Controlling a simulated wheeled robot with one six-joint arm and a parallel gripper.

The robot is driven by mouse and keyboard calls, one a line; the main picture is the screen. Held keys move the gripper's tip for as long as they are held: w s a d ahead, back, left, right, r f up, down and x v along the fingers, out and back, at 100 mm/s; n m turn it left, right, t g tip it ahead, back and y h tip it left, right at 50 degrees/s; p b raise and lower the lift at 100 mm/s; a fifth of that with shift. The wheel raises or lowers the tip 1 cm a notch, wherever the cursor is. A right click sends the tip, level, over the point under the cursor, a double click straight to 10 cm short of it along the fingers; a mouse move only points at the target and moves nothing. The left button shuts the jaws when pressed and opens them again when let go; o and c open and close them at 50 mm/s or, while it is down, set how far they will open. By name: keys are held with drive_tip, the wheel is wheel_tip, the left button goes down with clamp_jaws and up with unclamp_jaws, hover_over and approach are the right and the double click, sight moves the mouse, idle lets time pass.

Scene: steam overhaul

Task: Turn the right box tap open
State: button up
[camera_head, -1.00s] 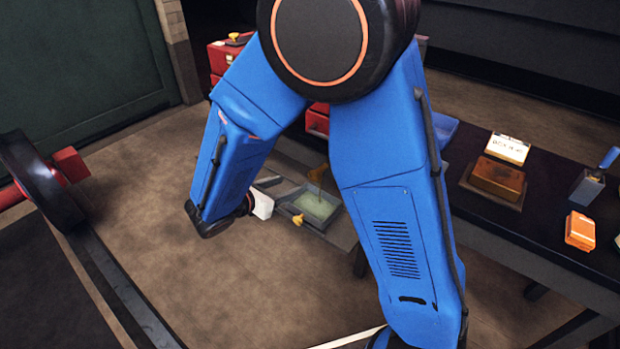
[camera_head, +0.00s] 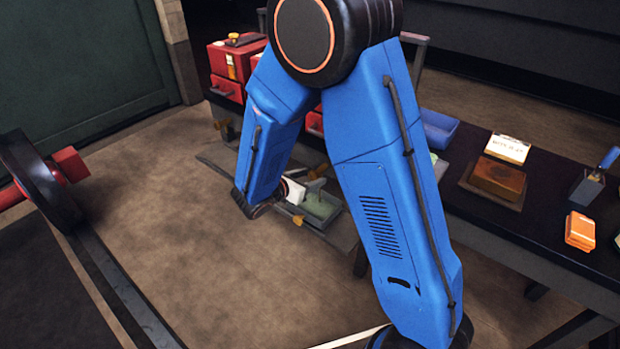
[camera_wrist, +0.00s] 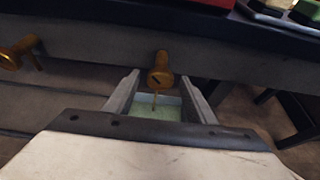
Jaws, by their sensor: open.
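In the wrist view two brass taps stick out of a dark horizontal beam. The right tap (camera_wrist: 160,72) is near the picture's middle, with a thin stem hanging down from it. The left tap (camera_wrist: 18,52) is at the left edge. My gripper (camera_wrist: 160,88) is open. Its two grey fingers point at the right tap, one on each side of it in the picture. I cannot tell whether the tap is between the fingertips or just beyond them.
A tray with a green inside (camera_head: 322,206) lies low below the bench; it also shows between my fingers in the wrist view (camera_wrist: 150,112). The dark bench (camera_head: 500,225) carries red boxes (camera_head: 232,65), a blue bin (camera_head: 438,128) and an orange block (camera_head: 580,231).

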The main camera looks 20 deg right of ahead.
drive_tip(key=c, duration=1)
drive_tip(key=n+g+h, duration=0.1)
drive_tip(key=n, duration=0.1)
drive_tip(key=shift+w+n, duration=0.1)
drive_tip(key=shift+n, duration=0.3)
drive_tip(key=n+g+h, duration=0.1)
drive_tip(key=n+h, duration=0.1)
drive_tip(key=n, duration=0.1)
drive_tip(key=shift+w+a+g, duration=0.1)
drive_tip(key=shift+g, duration=0.3)
drive_tip(key=o, duration=1)
